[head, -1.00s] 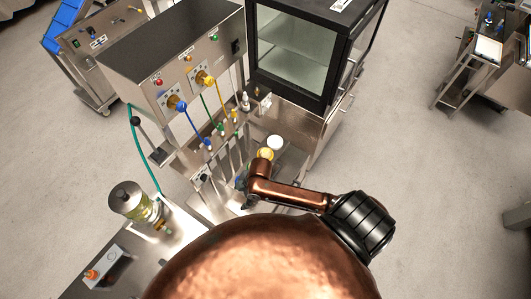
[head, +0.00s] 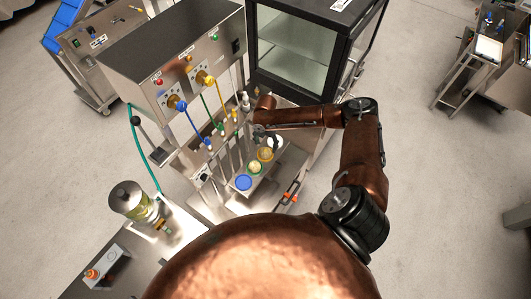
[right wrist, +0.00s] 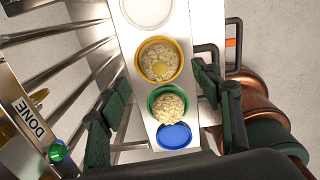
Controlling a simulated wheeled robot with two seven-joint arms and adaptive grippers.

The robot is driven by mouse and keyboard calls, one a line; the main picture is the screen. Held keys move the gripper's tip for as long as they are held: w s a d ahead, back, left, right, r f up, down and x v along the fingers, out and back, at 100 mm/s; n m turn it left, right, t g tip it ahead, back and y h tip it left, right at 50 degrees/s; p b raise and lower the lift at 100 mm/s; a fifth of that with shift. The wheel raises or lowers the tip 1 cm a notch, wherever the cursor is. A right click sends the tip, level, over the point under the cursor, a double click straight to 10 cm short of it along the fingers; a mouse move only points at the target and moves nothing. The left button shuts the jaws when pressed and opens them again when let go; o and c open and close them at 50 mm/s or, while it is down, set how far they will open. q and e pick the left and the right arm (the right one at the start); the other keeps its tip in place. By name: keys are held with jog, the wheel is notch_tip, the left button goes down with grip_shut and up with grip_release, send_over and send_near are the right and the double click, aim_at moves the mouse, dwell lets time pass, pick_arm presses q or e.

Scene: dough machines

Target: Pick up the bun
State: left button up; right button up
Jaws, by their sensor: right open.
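A tray (right wrist: 138,82) holds a row of round coloured dishes. A pale, rough, bun-like lump (right wrist: 170,106) sits in the green dish (right wrist: 155,94). Another pale lump with a yellow centre (right wrist: 160,62) fills the yellow dish (right wrist: 177,70); I cannot tell which lump is the bun. In the head view the lumps are small, in the green dish (head: 255,168) and the yellow dish (head: 265,155). My right gripper (right wrist: 155,97) is open and empty above the row, its pads on either side. In the head view my right gripper (head: 266,132) is by the dishes' far end. My left gripper is not seen.
A blue dish (right wrist: 174,136) and a white dish (right wrist: 148,12) end the row. Metal bars (right wrist: 70,45) run along the left side. The steel machine with cables (head: 190,75) and the glass-fronted cabinet (head: 290,50) stand close by. Open floor lies right.

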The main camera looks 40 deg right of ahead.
aim_at(265, 150)
notch_tip(265, 150, down, 6)
jog(key=shift+w, duration=0.1)
jog(key=shift+a, duration=0.1)
jog(key=shift+c, duration=0.2)
jog(key=c, duration=1.2)
jog(key=shift+r, duration=0.1)
jog(key=shift+c, duration=0.2)
